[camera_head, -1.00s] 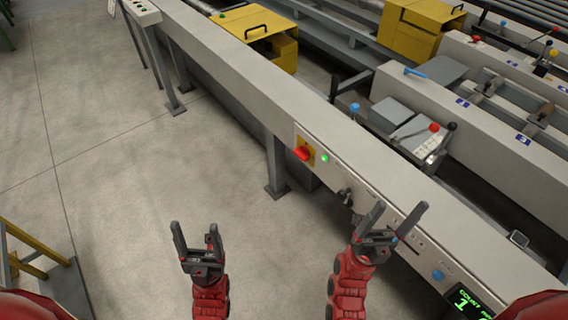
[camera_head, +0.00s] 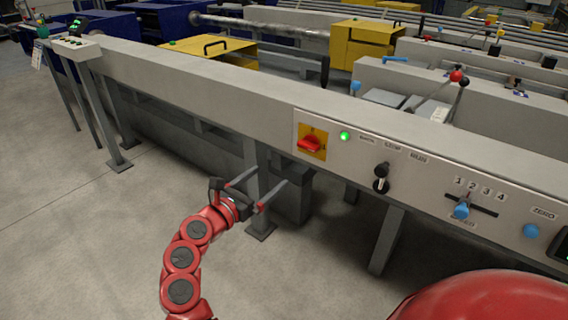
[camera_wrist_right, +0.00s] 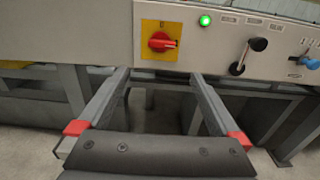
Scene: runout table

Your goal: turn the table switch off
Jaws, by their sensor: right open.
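The table switch is a red rotary handle (camera_head: 309,144) on a yellow plate (camera_head: 321,134), on the front face of the grey table beam. Its handle lies roughly sideways. A green lamp (camera_head: 344,136) glows just right of it. The switch also shows in the right wrist view (camera_wrist_right: 161,42), ahead of and between my finger tips. My right gripper (camera_head: 272,177) is open and empty, in front of the beam, below and left of the switch and apart from it. It also shows in the wrist view (camera_wrist_right: 160,73). My left gripper is not in view.
A black knob (camera_head: 381,178), a blue-tipped selector (camera_head: 461,211) and a blue button (camera_head: 531,230) sit farther right on the same panel. A table leg (camera_head: 258,185) stands behind my right gripper. The floor to the left is clear.

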